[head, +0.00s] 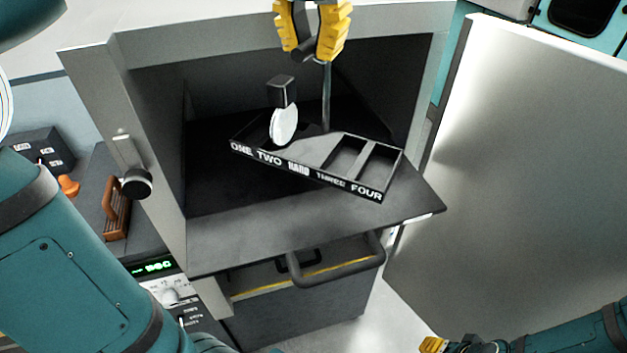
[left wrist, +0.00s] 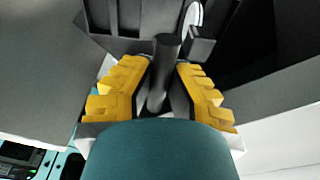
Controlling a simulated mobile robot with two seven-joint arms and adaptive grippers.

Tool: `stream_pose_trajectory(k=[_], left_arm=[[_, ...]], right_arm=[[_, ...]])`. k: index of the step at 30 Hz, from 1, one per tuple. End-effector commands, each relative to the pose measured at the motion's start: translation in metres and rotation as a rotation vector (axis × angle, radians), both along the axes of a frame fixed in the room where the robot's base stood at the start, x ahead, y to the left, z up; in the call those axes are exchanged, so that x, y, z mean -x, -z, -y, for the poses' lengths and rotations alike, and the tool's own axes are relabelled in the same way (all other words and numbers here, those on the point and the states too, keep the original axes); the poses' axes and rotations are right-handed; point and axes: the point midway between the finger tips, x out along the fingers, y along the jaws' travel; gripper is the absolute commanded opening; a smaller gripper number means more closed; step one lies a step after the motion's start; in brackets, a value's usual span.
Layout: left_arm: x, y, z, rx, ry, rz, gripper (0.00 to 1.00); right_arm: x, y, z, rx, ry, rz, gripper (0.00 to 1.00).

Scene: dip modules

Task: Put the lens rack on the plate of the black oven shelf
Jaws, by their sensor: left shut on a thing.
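The lens rack (head: 372,190) is a dark tray with white labels along its front, including ONE, TWO, HARD, THREE and FOUR. A round white lens (head: 284,126) with a black block stands in its left part; two compartments at right look empty. My left gripper (head: 312,50) is above the rack, shut on its dark upright handle. The handle (left wrist: 164,75) shows between the yellow fingers in the left wrist view. The rack is over the plate of the black oven shelf (head: 300,228); I cannot tell if it touches. My right gripper (head: 436,346) is mostly cut off at the bottom edge.
The oven (head: 90,75) surrounds the shelf with grey walls. Its large door (head: 510,170) stands open at right. Below the shelf is a drawer-like front with a dark bar handle (head: 345,270). A brown slotted rack (head: 117,209) and an orange object (head: 68,186) are at left.

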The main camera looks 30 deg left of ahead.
Motion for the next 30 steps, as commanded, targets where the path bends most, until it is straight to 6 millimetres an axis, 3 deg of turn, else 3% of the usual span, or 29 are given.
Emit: stream_pose_trajectory(k=[4,12,20,26,30], left_arm=[[0.001,0.008,0.0,0.0,0.0,0.001,0.0],[0.001,0.054,0.0,0.0,0.0,0.0,0.0],[0.001,0.072,0.0,0.0,-0.001,0.001,0.0],[0.001,0.098,0.0,0.0,0.0,0.001,0.0],[0.0,0.1,0.0,0.0,0.0,0.002,0.0]], right_arm=[[0.0,0.004,0.0,0.001,0.0,0.0,0.47],[0.0,0.019,0.0,0.004,0.001,-0.001,0.47],[0.002,0.023,-0.001,0.002,-0.002,-0.005,0.47],[0.004,0.03,-0.001,0.001,-0.007,-0.011,0.47],[0.004,0.03,-0.001,0.001,-0.008,-0.011,0.47]])
